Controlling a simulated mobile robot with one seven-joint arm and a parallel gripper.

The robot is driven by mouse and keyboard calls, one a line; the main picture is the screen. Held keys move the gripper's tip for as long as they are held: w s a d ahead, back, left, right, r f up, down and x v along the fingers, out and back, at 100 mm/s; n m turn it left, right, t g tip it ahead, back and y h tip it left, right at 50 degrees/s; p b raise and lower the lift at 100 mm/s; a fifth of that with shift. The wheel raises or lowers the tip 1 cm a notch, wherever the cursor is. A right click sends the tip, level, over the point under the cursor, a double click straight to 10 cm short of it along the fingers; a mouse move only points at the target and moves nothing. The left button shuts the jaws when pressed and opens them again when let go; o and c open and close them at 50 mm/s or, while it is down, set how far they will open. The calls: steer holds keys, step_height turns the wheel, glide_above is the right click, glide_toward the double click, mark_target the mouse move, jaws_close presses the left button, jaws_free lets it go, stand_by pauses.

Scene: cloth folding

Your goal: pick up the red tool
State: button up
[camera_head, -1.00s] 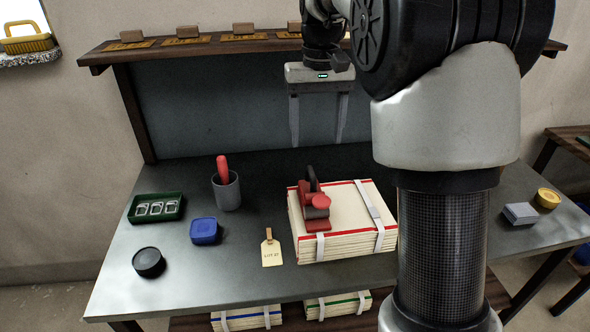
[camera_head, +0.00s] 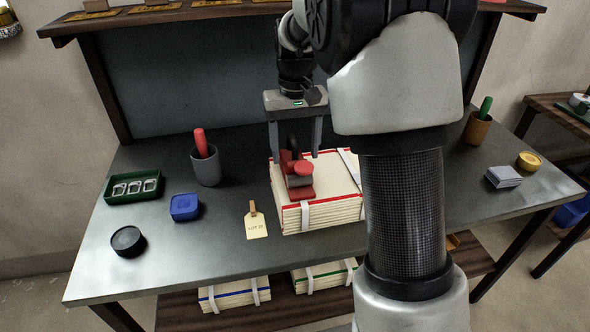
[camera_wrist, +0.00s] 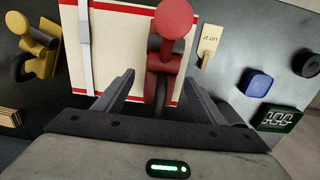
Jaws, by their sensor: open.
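The red tool (camera_head: 301,188), with a round red knob and a dark handle, stands on a red-edged cloth stack (camera_head: 335,180) bound with white straps. In the wrist view the red tool (camera_wrist: 171,30) lies ahead of and between the fingers, its dark handle reaching back toward my palm. My gripper (camera_head: 294,153) is open above the stack, with its fingers on either side of the tool's upper part. In the wrist view my gripper (camera_wrist: 159,82) has a gap on both sides of the handle. I cannot tell the exact height of the fingertips.
A grey cup (camera_head: 207,168) with a red-handled item stands left of the stack. A paper tag (camera_head: 256,226), blue box (camera_head: 185,207), black disc (camera_head: 128,241) and green tray (camera_head: 133,187) lie further left. A shelf edge (camera_head: 200,14) runs above the back. A yellow tool (camera_wrist: 40,52) shows in the wrist view.

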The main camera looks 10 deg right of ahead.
mark_target(295, 161)
step_height(295, 161, down, 4)
steer(key=shift+s+a+b, duration=0.1)
steer(key=shift+s+b, duration=0.05)
steer(key=shift+b, duration=0.25)
steer(key=shift+r, duration=0.15)
jaws_close()
